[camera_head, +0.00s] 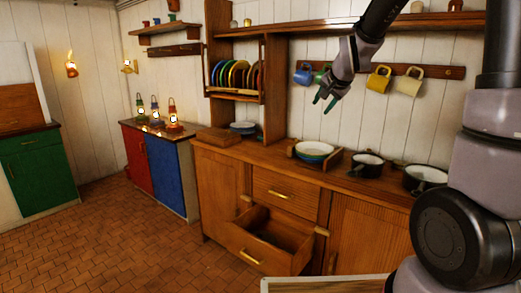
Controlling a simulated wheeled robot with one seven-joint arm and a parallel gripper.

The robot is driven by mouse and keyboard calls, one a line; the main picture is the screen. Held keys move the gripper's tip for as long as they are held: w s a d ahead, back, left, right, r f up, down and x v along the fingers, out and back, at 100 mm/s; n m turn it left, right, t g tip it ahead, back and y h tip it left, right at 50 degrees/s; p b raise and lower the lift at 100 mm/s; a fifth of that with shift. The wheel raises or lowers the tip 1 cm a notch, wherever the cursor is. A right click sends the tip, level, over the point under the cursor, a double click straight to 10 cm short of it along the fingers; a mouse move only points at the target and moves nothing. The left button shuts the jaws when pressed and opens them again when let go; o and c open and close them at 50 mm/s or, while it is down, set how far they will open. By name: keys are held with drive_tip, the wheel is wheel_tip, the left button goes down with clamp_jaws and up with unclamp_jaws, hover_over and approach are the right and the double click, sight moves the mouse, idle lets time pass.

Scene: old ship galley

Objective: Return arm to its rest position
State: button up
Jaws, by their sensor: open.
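My gripper (325,101) hangs in the upper middle of the head view, at the end of my raised arm. Its dark, green-tinted fingers are apart, with nothing seen between them. It is in front of the plank wall, above the wooden counter (262,150), and seems clear of it. It overlaps the hanging mugs in the picture; the depth between them is hard to tell. My arm's larger links fill the right edge and hide part of the counter there.
A lower drawer (255,262) stands open at the front of the cabinet. Mugs (377,82) hang from a rail; plates (238,73) stand in a rack. The tiled floor at left is clear.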

drive_tip(key=s+d+r+n, duration=0.1)
drive_tip(key=s+r, duration=0.1)
drive_tip(key=s, duration=0.7)
drive_tip(key=s+d+r+n+g, duration=0.1)
drive_tip(key=s+d+r+n, duration=0.1)
drive_tip(key=s, duration=0.8)
drive_tip(key=s+d+r+n+g, duration=0.1)
drive_tip(key=s+r, duration=0.1)
drive_tip(key=s, duration=0.8)
drive_tip(key=shift+s+d+r+n, duration=0.15)
drive_tip(key=shift+d+r+n, duration=0.15)
drive_tip(key=shift+r, duration=0.05)
drive_tip(key=shift+y, duration=0.3)
